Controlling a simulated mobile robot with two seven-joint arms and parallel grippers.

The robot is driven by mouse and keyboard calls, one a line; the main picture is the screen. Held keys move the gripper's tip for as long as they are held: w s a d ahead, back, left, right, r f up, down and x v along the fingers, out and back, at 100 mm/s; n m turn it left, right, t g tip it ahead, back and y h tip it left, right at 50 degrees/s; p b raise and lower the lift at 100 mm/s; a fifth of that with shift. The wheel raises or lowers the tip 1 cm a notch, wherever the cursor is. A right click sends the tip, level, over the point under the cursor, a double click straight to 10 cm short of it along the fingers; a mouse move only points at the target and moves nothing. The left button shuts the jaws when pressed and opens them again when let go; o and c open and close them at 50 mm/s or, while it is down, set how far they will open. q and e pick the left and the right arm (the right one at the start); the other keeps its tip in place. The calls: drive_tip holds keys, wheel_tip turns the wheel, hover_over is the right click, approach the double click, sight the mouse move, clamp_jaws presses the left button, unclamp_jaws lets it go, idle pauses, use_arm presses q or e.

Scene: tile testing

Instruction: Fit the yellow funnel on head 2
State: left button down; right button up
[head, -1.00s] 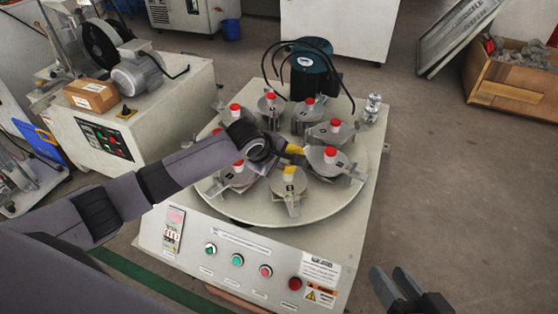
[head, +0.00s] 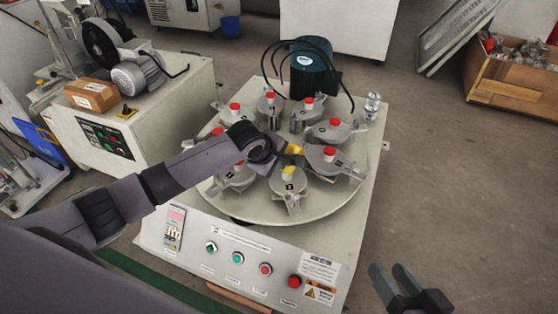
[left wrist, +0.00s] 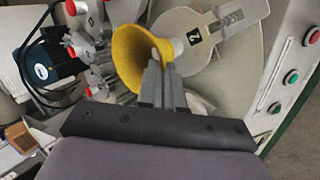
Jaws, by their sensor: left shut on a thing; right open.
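The yellow funnel (head: 294,149) is in the jaws of my left gripper (head: 290,152), above the turntable and just behind head 2 (head: 290,187) in the head view. In the left wrist view the funnel (left wrist: 128,60) is tilted, its wide mouth to the left and its narrow end towards head 2 (left wrist: 222,30). The left fingers (left wrist: 158,65) are shut on it. I cannot tell whether the funnel touches head 2. My right gripper (head: 391,270) is open and empty at the lower right.
Other heads with red caps, such as one at the right (head: 329,153), stand around the turntable (head: 325,208). A blue motor (head: 311,72) with black cables stands behind. A control panel (head: 240,258) fronts the machine.

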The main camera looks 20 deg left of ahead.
use_arm(q)
drive_tip(key=shift+p, duration=0.35)
idle(0.3)
drive_tip(key=shift+f+p, duration=0.55)
drive_tip(key=shift+f, duration=0.35)
idle(1.2)
drive_tip(key=c, duration=1.2)
unclamp_jaws()
